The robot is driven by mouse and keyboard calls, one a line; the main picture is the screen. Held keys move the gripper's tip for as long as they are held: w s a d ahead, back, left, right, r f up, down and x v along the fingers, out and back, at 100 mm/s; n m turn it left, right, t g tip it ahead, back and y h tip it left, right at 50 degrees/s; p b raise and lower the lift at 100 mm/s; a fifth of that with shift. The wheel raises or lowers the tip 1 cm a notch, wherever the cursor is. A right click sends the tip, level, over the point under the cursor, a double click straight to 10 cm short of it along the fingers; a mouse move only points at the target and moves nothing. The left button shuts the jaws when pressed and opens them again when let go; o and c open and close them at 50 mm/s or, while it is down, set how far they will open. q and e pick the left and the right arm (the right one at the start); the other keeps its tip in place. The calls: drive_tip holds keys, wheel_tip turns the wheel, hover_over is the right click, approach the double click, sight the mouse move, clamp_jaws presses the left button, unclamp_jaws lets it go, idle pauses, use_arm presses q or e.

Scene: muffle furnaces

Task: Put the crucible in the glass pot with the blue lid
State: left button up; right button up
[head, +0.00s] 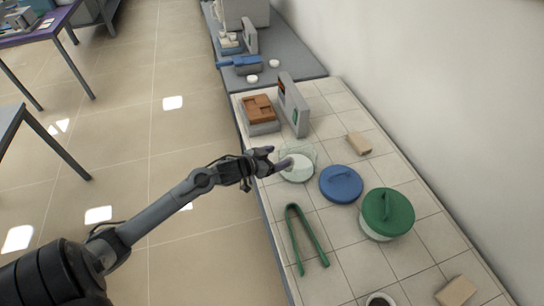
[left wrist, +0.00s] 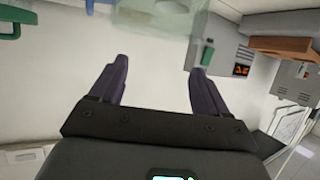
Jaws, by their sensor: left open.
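A clear glass pot (head: 311,153) with a white disc-like bottom stands on the tiled bench. Its round blue lid (head: 341,184) lies beside it on the right, apart from the pot. My left gripper (head: 279,157) is open and empty at the pot's left rim, with one finger overlapping the pot in view; I cannot tell if they touch. In the left wrist view, the two dark fingers (left wrist: 160,65) are apart and the glass pot (left wrist: 160,18) shows beyond them. A white cup (head: 381,299), possibly the crucible, is cut off at the bottom edge. My right gripper is not in view.
A green-lidded pot (head: 386,212) stands right of the blue lid. Green tongs (head: 305,240) lie in front. A furnace (head: 262,128) with brown bricks and an upright grey panel (head: 294,105) stands behind. Tan blocks (head: 359,143) lie near the wall and the front right.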

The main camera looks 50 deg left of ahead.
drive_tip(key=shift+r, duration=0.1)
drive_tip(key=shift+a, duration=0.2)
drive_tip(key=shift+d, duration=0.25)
use_arm(q)
drive_tip(key=s+d+f+g, duration=0.2)
drive_tip(key=s+d+g, duration=0.3)
drive_tip(key=s+d, duration=0.5)
drive_tip(key=s+d+f+m+g, duration=0.1)
drive_tip(key=s+d+g, duration=0.4)
drive_tip(key=s+d, duration=0.5)
drive_tip(key=s+f, duration=0.1)
drive_tip(key=s, duration=0.6)
drive_tip(key=shift+d+f+y, duration=0.15)
drive_tip(key=shift+d+y, duration=0.05)
drive_tip(key=shift+y, duration=0.1)
wheel_tip(320, 180, up, 29)
drive_tip(key=p, duration=2.9)
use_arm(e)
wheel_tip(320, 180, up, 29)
